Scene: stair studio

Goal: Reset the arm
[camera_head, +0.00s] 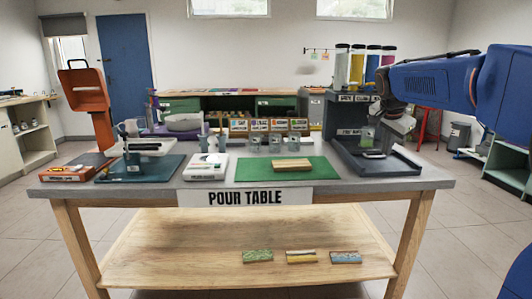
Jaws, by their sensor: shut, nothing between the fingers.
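My blue arm reaches in from the right edge. My gripper (386,132) is the grey part at its end, over the back right of the pour table (330,196). It is shut and empty. It hangs above and beside a dark grey tray (408,172).
A white scale (205,168) and a blue tray (140,172) are to the left. An orange stand (88,98) rises at far left. Tall coloured tubes (357,66) stand behind the gripper.

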